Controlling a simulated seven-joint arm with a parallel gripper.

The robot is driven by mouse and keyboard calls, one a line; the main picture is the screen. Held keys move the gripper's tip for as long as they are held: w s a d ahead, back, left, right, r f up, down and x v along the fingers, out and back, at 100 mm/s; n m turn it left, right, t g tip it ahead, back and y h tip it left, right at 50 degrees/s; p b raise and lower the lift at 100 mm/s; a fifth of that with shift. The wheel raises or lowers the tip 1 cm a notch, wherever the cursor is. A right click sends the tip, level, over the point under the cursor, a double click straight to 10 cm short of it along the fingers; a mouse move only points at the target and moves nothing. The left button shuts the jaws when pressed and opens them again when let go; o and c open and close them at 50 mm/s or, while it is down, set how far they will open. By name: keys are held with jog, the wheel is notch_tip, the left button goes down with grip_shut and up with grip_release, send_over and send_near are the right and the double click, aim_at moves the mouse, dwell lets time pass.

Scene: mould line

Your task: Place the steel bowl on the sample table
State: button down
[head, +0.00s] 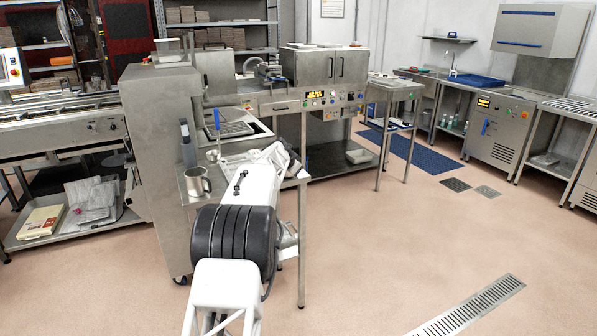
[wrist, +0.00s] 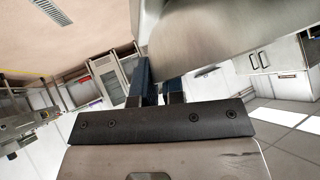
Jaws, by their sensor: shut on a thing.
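In the wrist view, my gripper (wrist: 160,86) is shut on the steel bowl (wrist: 200,35), a large brushed-metal curved surface that fills the upper middle and runs out of the frame. The dark blue fingers meet its near edge. The wrist picture is strongly tilted. In the head view, my white arm reaches over a narrow steel table (head: 290,181), and I cannot make out the gripper or the bowl clearly there. A small steel table (head: 398,84) with items on it stands further back right. I cannot tell which table is the sample table.
A tall steel cabinet (head: 160,150) stands close on the left. A machine with a lit control panel (head: 316,95) is behind. The floor to the right is open, with a drain grate (head: 475,305).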

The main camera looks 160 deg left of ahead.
notch_tip(320, 180, up, 10)
dwell(0.6)
dwell(0.9)
